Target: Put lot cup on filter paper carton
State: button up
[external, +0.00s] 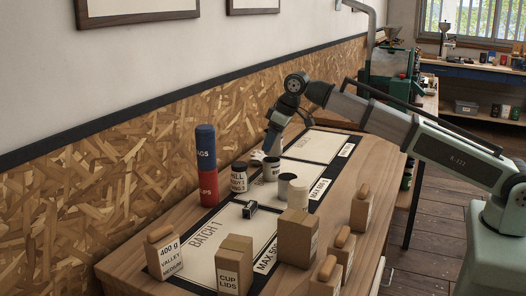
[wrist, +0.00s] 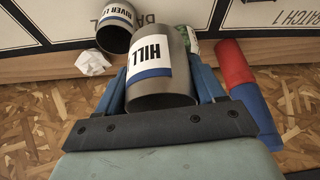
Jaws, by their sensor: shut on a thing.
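In the wrist view my gripper (wrist: 160,92) is shut on a grey cup (wrist: 160,65) with a white and blue label reading HILL, one blue finger on each side. In the external view my gripper (external: 269,149) points down over the far table, just above a grey cup (external: 271,170) that seems to be the same one. I cannot tell whether it is lifted clear. A second grey cup (wrist: 116,32), labelled RIVER, stands beside it. No carton's label reads filter paper; a plain brown carton (external: 297,240) at the front right shows no readable label.
A blue tin (external: 205,142) on a red tin (external: 207,186) stands tall near the wall. A dark-labelled can (external: 238,178), grey cup (external: 285,186) and pale cylinder (external: 300,195) stand close together. A CUP LIDS carton (external: 233,268) and several bags line the front. Crumpled paper (wrist: 93,62) lies near the wall.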

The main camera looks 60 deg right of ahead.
jog(key=s+a+r+n, duration=0.1)
jog(key=a+r, duration=0.1)
jog(key=a, duration=0.4)
jog(key=s+a+r+n, duration=0.1)
jog(key=s+a, duration=0.1)
jog(key=a, duration=0.4)
notch_tip(320, 180, up, 7)
jog(key=n+g+y, duration=0.2)
jog(key=n+y, duration=0.1)
jog(key=n, duration=0.4)
send_over(289, 219)
jog(key=s+d, duration=0.1)
jog(key=s, duration=0.1)
jog(key=shift+w+d+f, duration=0.1)
jog(key=shift+w+f, duration=0.05)
jog(key=shift+f, duration=2.4)
jog(key=shift+w+d+f, duration=0.1)
jog(key=shift+w+f, duration=0.05)
jog(key=shift+f, duration=2.4)
jog(key=shift+f, duration=0.1)
jog(key=o, duration=1.1)
jog(key=shift+v, duration=6.15)
